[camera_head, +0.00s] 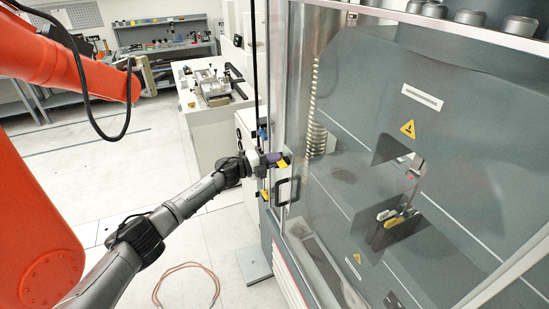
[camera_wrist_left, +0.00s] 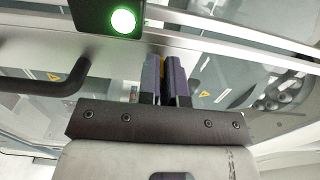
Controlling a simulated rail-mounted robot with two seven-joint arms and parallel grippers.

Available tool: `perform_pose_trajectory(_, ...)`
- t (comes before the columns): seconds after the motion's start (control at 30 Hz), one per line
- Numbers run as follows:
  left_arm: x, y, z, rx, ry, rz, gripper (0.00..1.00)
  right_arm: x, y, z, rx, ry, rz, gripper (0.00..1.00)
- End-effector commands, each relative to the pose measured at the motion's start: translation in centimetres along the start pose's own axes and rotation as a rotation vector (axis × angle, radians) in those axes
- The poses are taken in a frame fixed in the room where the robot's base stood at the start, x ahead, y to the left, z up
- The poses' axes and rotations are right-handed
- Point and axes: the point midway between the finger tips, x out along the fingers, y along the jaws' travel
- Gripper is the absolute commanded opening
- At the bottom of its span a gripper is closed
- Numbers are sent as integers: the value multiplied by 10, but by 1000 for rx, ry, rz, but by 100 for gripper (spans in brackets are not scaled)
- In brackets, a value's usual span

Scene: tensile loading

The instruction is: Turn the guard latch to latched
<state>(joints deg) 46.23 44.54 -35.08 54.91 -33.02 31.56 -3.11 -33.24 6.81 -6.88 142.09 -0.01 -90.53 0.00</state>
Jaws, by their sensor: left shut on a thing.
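My left gripper (camera_head: 279,160) reaches the front edge of the guard door (camera_head: 335,180) of the tensile machine, just above the black door handle (camera_head: 287,191). Its purple fingers are shut on the small yellow guard latch (camera_head: 284,163). In the left wrist view, the left gripper (camera_wrist_left: 166,75) has a thin strip of the yellow latch (camera_wrist_left: 163,66) between its fingers, which hide most of it. The handle (camera_wrist_left: 45,86) lies to the left there. I cannot tell the latch's exact angle. The guard door appears closed. My right gripper is not in view.
A black box with a lit green lamp (camera_wrist_left: 123,21) sits near the fingers. Behind the clear guard are yellow-marked grips (camera_head: 395,216). A white cabinet (camera_head: 215,125) with a fixture stands behind. A reddish cable loop (camera_head: 187,266) lies on the floor.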

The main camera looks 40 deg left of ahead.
Motion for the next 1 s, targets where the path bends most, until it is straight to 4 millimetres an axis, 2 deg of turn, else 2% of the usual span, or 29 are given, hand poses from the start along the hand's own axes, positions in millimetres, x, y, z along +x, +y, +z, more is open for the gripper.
perform_pose_trajectory(0.5, 0, 1, 0, -18, 0, 1, 0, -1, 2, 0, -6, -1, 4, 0)
perform_pose_trajectory(0.53, 0, 1, 0, -18, 0, 1, 8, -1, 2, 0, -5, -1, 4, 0)
perform_pose_trajectory(0.8, 0, 1, 0, -16, 0, 0, 32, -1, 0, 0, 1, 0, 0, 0)
perform_pose_trajectory(1.0, 0, 0, 0, -15, 0, 0, 32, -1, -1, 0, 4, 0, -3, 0)
